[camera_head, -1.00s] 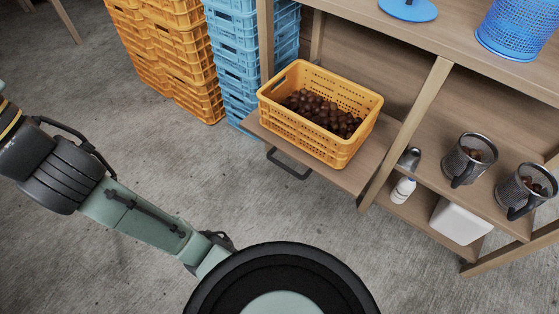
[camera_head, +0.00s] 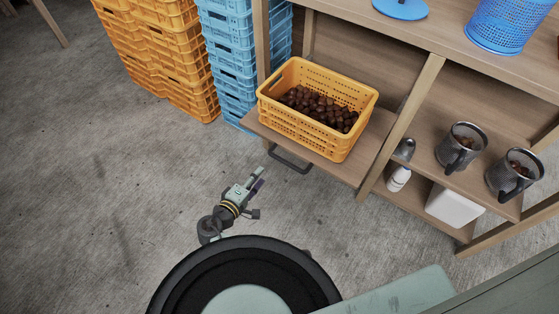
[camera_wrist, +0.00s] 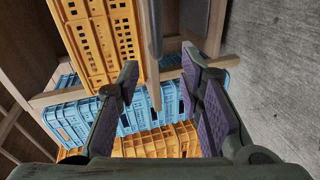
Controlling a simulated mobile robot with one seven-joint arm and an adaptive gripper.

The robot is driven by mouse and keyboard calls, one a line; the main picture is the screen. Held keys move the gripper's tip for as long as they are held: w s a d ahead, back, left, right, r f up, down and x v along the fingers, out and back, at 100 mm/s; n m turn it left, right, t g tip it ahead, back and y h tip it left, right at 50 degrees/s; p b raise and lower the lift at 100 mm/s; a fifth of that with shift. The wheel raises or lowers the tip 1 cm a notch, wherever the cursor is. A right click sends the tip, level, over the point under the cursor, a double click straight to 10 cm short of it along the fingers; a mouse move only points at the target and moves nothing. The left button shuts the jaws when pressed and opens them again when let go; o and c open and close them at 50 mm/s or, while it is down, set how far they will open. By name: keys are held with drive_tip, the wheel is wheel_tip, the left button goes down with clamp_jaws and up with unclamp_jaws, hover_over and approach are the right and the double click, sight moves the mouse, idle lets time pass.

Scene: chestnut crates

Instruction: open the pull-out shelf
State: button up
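The pull-out shelf (camera_head: 352,174) is a wooden board that sticks out from the front of the wooden rack, bearing a yellow crate (camera_head: 346,146) of chestnuts. Its black handle (camera_head: 290,164) hangs on the front edge. My gripper (camera_head: 263,178) is in front of the handle, a little to its lower left, and looks apart from it. In the wrist view my gripper (camera_wrist: 160,78) has its two purple-padded fingers spread with nothing clasped. A grey bar (camera_wrist: 154,28) in the wrist view, above the gap between the fingers, looks like the handle.
Stacks of yellow crates (camera_head: 165,70) and blue crates (camera_head: 240,65) stand left of the rack. Metal mugs (camera_head: 460,147), a white bottle (camera_head: 398,179) and a white box (camera_head: 453,207) are on the rack's right side. The floor (camera_head: 110,190) in front is clear.

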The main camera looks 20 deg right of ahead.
sight(287, 162)
drive_tip(key=shift+g+h, duration=0.3)
drive_tip(key=shift+h, duration=0.3)
drive_tip(key=w+d+f, duration=0.1)
drive_tip(key=d, duration=0.3)
drive_tip(key=w+d, duration=0.1)
drive_tip(key=d, duration=0.3)
drive_tip(key=w+d+f, duration=0.1)
drive_tip(key=w+d, duration=0.1)
drive_tip(key=d, duration=0.2)
drive_tip(key=shift+w+f+p, duration=0.1)
drive_tip(key=shift+f+p, duration=0.25)
drive_tip(key=shift+p, duration=0.05)
drive_tip(key=shift+c, duration=0.5)
clamp_jaws()
